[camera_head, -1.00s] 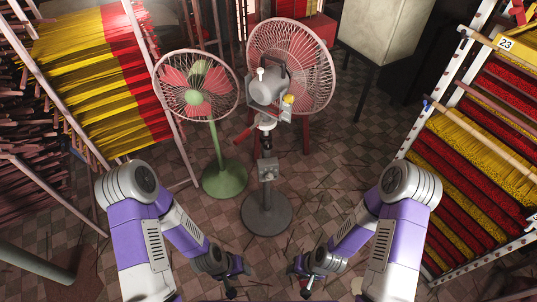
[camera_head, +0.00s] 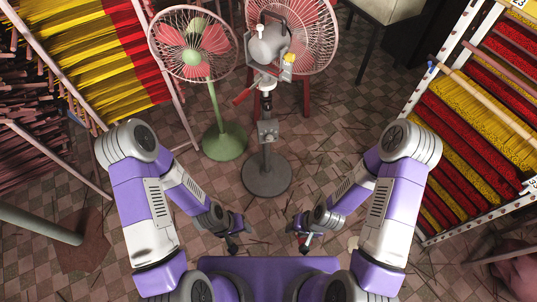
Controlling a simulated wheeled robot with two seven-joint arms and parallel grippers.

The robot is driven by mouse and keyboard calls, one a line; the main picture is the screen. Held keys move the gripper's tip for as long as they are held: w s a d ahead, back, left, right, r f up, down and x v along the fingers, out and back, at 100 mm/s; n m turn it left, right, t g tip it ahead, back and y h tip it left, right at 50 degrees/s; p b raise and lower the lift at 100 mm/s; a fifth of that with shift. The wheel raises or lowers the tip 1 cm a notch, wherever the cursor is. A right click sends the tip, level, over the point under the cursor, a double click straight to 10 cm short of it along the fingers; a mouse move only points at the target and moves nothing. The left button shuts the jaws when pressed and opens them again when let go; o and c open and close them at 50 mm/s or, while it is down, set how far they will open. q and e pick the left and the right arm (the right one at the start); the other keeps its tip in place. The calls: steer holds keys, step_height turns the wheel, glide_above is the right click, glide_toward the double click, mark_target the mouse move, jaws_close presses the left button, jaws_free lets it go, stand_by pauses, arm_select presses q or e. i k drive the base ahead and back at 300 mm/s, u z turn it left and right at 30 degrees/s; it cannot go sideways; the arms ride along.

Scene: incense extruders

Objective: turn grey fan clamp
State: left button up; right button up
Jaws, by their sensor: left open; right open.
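The grey fan (camera_head: 267,45) stands at top centre, with a grey motor, a pinkish-red wire cage and a pole on a round dark base (camera_head: 266,174). A red handle (camera_head: 243,97) sticks out to the left below the motor, by a dark clamp-like joint (camera_head: 266,103) on the pole. I cannot tell exactly which part is the clamp. My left gripper (camera_head: 240,234) is open and empty, low in the picture, left of and nearer than the base. My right gripper (camera_head: 299,238) is open and empty, right of and nearer than the base. Both are well apart from the fan.
A green-stand fan (camera_head: 222,141) stands close to the left of the grey fan. Racks of yellow and red incense sticks stand at left (camera_head: 90,60) and right (camera_head: 480,110). A metal table (camera_head: 385,8) is at the back right.

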mark_target(267, 106)
steer(key=u, duration=1.95)
steer(key=i, duration=1.95)
steer(key=z, duration=3.4)
steer(key=i, duration=0.5)
steer(key=u, duration=0.05)
